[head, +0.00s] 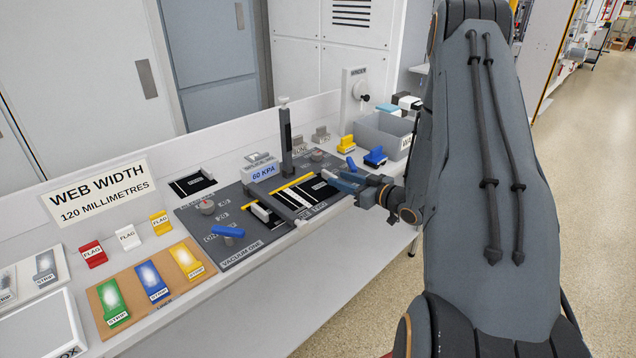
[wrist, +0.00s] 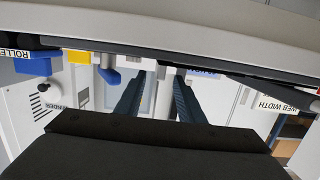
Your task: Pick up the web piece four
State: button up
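My gripper (head: 347,182) is at the front edge of the splicing station in the head view, close to the right end of the dark plate. In the wrist view its two dark blue fingers (wrist: 157,85) stand apart with nothing visible between them. Black web pieces with pale labels lie on the station: one on the back left pad (head: 192,184) and one on the right of the dark plate (head: 318,189), just left of my gripper. The labels are too small to read, so I cannot tell which is web piece four.
A blue handle (head: 228,231) and an upright dark post (head: 286,140) stand on the station. A grey bin (head: 382,135) and yellow and blue blocks are behind my gripper. Coloured strips lie on a tan board (head: 140,296) at left. The floor (head: 350,315) in front is clear.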

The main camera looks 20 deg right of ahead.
aim_at(322, 172)
jog(key=p+x, duration=0.2)
jog(key=x, duration=0.4)
grip_shut()
